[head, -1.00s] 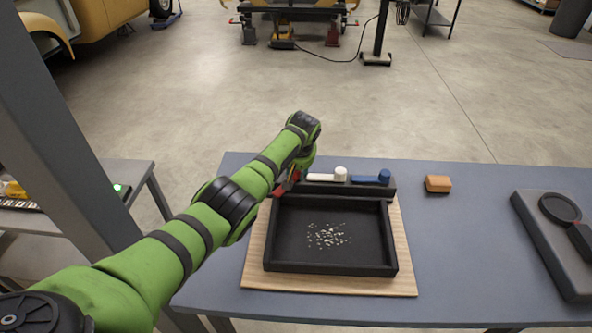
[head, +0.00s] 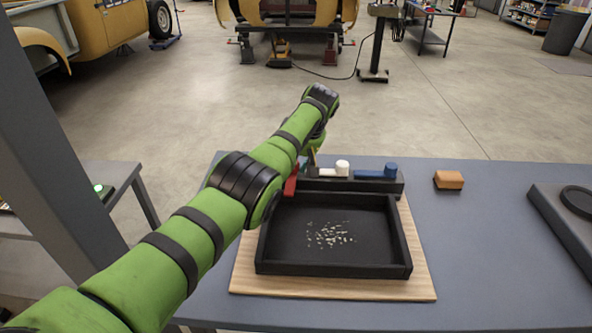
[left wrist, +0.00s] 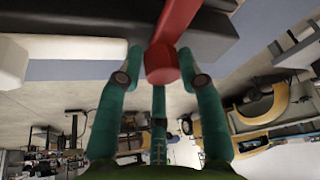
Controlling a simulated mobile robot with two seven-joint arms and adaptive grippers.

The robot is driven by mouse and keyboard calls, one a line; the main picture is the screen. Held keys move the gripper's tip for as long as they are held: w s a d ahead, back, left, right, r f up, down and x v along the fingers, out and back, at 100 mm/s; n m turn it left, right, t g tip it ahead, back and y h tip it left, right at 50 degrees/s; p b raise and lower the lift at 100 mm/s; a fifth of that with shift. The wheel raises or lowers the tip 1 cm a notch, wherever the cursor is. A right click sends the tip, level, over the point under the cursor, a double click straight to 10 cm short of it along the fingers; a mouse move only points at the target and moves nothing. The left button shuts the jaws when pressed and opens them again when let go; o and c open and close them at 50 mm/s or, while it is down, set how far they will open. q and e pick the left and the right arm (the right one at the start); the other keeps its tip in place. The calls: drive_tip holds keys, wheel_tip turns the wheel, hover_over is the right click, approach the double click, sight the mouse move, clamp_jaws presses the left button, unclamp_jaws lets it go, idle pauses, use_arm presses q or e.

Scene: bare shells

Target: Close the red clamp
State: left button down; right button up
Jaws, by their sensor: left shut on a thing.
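The red clamp (head: 291,184) shows in the head view as a short red piece at the left end of the black bar, above the tray's back left corner. My arm hides part of it. In the left wrist view its red lever and rounded knob (left wrist: 162,62) lie between the two teal fingers. My left gripper (left wrist: 160,75) is shut on that knob, one finger on each side. In the head view the gripper is mostly hidden behind my green forearm and wrist. My right gripper is in neither view.
A white clamp (head: 333,172) and a blue clamp (head: 376,173) lie on the black bar (head: 395,187) to the right. The black tray (head: 336,268) holds pale bits and rests on a wooden board (head: 420,270).

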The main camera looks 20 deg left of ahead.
use_arm(q)
drive_tip(key=shift+a+r+n+b, duration=0.15)
drive_tip(key=shift+a+n+b, duration=0.15)
drive_tip(key=shift+b, duration=0.3)
drive_tip(key=c, duration=0.9)
unclamp_jaws()
drive_tip(key=shift+o, duration=0.2)
drive_tip(key=shift+a, duration=0.1)
drive_tip(key=shift+d, duration=0.25)
